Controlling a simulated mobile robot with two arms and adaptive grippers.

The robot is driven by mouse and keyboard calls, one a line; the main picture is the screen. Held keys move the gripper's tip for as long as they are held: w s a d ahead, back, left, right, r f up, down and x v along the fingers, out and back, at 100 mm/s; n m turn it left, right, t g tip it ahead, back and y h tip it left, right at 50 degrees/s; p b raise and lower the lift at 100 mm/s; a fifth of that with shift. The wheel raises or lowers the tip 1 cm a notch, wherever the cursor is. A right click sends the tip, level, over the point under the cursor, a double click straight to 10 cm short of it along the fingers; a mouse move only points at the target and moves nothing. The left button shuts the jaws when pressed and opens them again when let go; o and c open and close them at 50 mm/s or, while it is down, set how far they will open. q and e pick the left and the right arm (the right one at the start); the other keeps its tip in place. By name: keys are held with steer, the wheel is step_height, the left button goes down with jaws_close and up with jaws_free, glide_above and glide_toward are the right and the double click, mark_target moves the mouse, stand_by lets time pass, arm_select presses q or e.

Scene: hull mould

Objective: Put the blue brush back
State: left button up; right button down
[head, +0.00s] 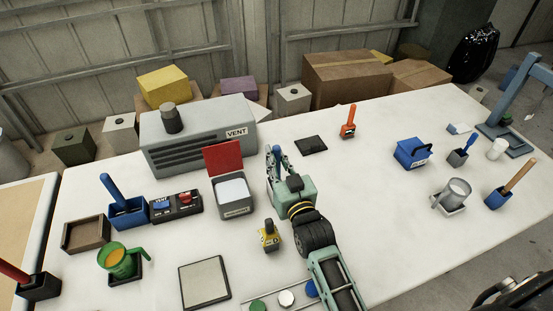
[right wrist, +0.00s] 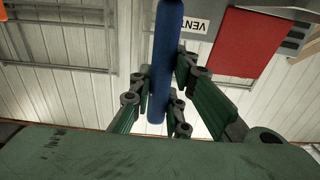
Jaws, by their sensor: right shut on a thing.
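My right gripper (head: 277,158) is shut on the blue brush, of which a blue handle (right wrist: 166,50) shows in the right wrist view. The handle runs between the fingers (right wrist: 160,98) and out past the top edge, so its bristles cannot be made out. In the head view the gripper is over the table just right of the open red-lidded box (head: 234,196). A blue holder (head: 130,217) at the left has a blue-handled tool (head: 111,190) standing tilted in it. A small dark-blue holder (head: 457,158) at the right also has a blue-handled tool. My left gripper is not in view.
A grey vent unit (head: 195,135) stands behind the box. A yellow-and-black piece (head: 270,236) is close to my right arm. A switch panel (head: 176,206), brown tray (head: 86,235) and green mug (head: 117,262) are at the left.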

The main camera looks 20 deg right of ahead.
stand_by(0.6)
steer(key=shift+f, duration=0.15)
steer(key=shift+f, duration=0.5)
steer(key=shift+r, duration=0.1)
steer(key=c, duration=1.6)
jaws_free()
steer(key=s, duration=1.2)
steer(key=shift+d, duration=0.2)
